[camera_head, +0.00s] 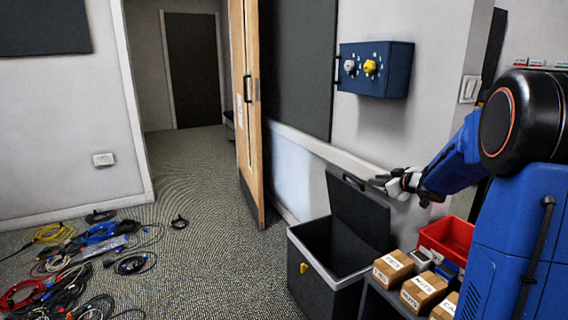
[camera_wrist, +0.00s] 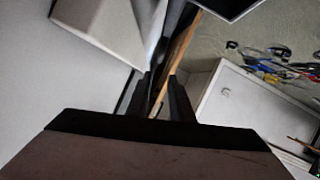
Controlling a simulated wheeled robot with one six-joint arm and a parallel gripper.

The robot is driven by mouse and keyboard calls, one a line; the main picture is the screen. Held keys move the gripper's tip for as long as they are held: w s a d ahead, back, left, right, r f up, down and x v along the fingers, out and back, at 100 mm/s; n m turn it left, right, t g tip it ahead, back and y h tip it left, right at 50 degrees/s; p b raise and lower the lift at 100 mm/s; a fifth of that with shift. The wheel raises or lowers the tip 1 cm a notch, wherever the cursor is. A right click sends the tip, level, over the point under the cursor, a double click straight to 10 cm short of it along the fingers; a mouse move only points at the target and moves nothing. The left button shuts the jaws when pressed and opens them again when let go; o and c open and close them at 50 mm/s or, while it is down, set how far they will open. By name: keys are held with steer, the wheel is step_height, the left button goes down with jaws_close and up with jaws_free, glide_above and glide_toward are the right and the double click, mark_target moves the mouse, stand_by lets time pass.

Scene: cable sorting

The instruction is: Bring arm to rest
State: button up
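My arm reaches in from the right in the head view. My gripper (camera_head: 380,183) is held in the air beside the wall, above the raised lid of the dark bin (camera_head: 301,268). In the wrist view my gripper (camera_wrist: 160,88) shows two dark fingers with a gap between them, and nothing is held there. The fingers look small and dark, and their exact opening is hard to judge.
Tangled cables (camera_head: 75,265) lie on the carpet at the left. A blue box with knobs (camera_head: 376,69) hangs on the wall above my gripper. Labelled cartons (camera_head: 424,289) and a red tray (camera_head: 447,240) stand at lower right. The doorway's wooden door (camera_head: 247,110) is open.

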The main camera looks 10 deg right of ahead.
steer(key=s+a+r+m+g+h, duration=0.1)
steer(key=s+a+r+m+h, duration=0.2)
steer(key=s, duration=0.5)
steer(key=s+a+r+m+g+h, duration=0.15)
steer(key=s+r+h, duration=0.25)
steer(key=s, duration=0.5)
steer(key=s+a+f+g+y, duration=0.1)
steer(key=s+a, duration=0.4)
steer(key=s, duration=0.5)
steer(key=s+a+f+m+g+y, duration=0.1)
steer(key=s+a+f, duration=0.4)
steer(key=s, duration=0.6)
steer(key=s+a+f+g+y, duration=0.2)
steer(key=s+a+f+g, duration=0.2)
steer(key=s, duration=0.6)
steer(key=shift+s+a+f, duration=0.35)
steer(key=shift+a+f, duration=0.35)
steer(key=shift+a, duration=0.4)
steer(key=shift+d+m, duration=0.1)
steer(key=shift+m, duration=0.15)
